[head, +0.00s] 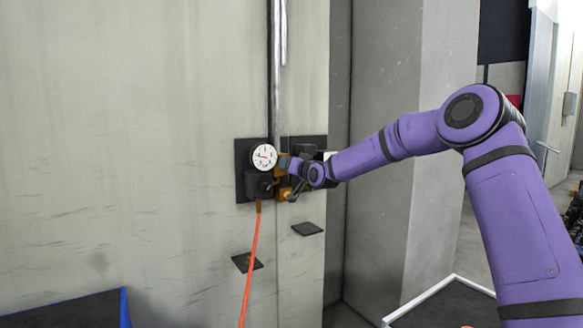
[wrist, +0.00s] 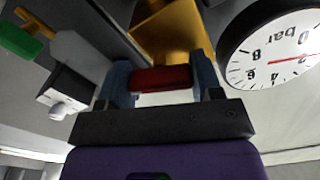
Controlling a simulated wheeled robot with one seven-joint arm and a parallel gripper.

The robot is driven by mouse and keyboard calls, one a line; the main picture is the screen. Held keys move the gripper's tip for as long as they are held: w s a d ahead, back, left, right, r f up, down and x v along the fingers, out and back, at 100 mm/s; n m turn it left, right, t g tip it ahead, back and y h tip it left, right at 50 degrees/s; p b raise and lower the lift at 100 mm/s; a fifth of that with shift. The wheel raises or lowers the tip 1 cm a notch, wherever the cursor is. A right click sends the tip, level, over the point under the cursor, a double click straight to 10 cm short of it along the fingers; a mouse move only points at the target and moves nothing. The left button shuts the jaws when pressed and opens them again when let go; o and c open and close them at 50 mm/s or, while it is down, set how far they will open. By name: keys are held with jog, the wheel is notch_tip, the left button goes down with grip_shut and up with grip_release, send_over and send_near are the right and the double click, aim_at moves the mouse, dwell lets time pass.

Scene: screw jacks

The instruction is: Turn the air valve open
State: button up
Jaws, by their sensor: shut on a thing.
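The air valve's red handle (wrist: 162,78) lies between the two blue fingers of my gripper (wrist: 165,72) in the wrist view, and the fingers are shut on it. A brass-yellow valve body (wrist: 170,32) sits just beyond the handle. In the head view my gripper (head: 286,163) is at the wall panel, just right of the round white gauge (head: 263,157), and it hides the handle there. The gauge also shows in the wrist view (wrist: 275,55), upside down, marked bar, with a red needle.
A black box (head: 258,185) sits under the gauge with an orange hose (head: 249,270) hanging below. A green handle (wrist: 20,38) and a white box with a knob (wrist: 65,95) are left in the wrist view. A grey pillar (head: 384,150) stands right of the panel.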

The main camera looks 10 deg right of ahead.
jog(key=shift+n, duration=2.1)
jog(key=shift+f, duration=0.1)
jog(key=o, duration=0.9)
jog(key=v, duration=1)
jog(key=shift+s+d, duration=0.1)
jog(key=shift+s, duration=0.3)
